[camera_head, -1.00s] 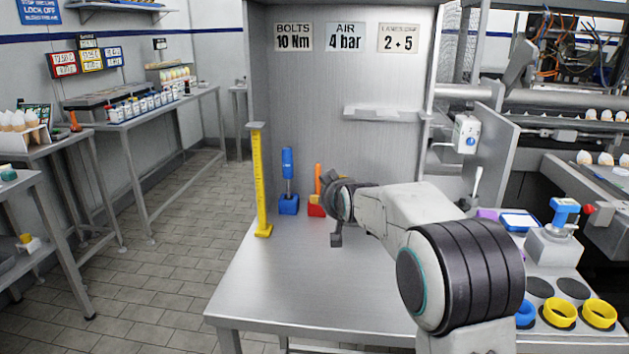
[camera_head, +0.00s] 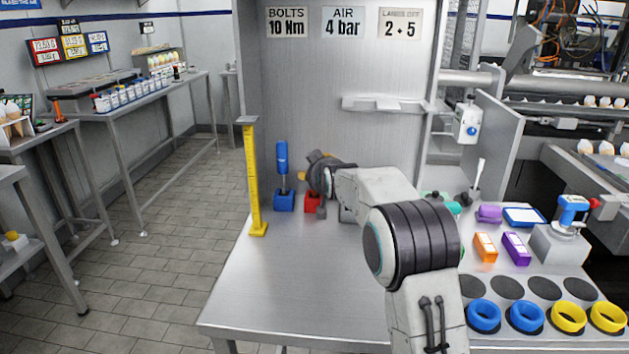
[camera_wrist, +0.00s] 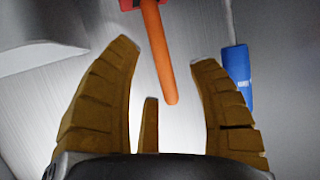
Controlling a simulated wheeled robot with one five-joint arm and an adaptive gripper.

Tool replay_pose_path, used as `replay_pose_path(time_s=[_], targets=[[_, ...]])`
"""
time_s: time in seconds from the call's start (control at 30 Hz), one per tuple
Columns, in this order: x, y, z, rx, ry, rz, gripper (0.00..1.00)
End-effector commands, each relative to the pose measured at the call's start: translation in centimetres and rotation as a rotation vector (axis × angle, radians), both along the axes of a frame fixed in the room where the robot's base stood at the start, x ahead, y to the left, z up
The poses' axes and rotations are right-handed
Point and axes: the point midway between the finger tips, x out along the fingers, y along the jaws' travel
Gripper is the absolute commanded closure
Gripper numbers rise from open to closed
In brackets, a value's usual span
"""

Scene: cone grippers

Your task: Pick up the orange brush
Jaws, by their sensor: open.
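The orange brush (camera_wrist: 158,50) shows in the wrist view as an orange handle rising from a red holder (camera_wrist: 128,4). Its free end lies between the spread brown fingers of my gripper (camera_wrist: 165,58), with gaps on both sides. My gripper is open and empty. In the head view my gripper (camera_head: 314,165) is above the red holder (camera_head: 312,202) and hides most or all of the brush.
A blue-handled tool (camera_head: 282,158) stands in a blue holder (camera_head: 284,200) just left; it also shows close beside the right finger in the wrist view (camera_wrist: 237,75). A yellow upright post (camera_head: 254,180) stands further left. The front of the metal table (camera_head: 290,290) is clear.

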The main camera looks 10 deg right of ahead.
Motion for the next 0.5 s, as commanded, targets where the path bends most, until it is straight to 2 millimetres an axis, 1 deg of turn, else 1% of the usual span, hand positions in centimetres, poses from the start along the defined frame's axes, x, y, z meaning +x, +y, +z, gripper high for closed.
replay_pose_path(time_s=[0.03, 0.2, 0.5], targets=[[0.6, 0.0, -0.1, 0.0, 0.002, 0.0, 0.45], [1.7, 0.0, -0.6, 0.0, 0.002, 0.0, 0.45], [2.2, 0.0, -0.9, 0.0, 0.001, 0.0, 0.45]])
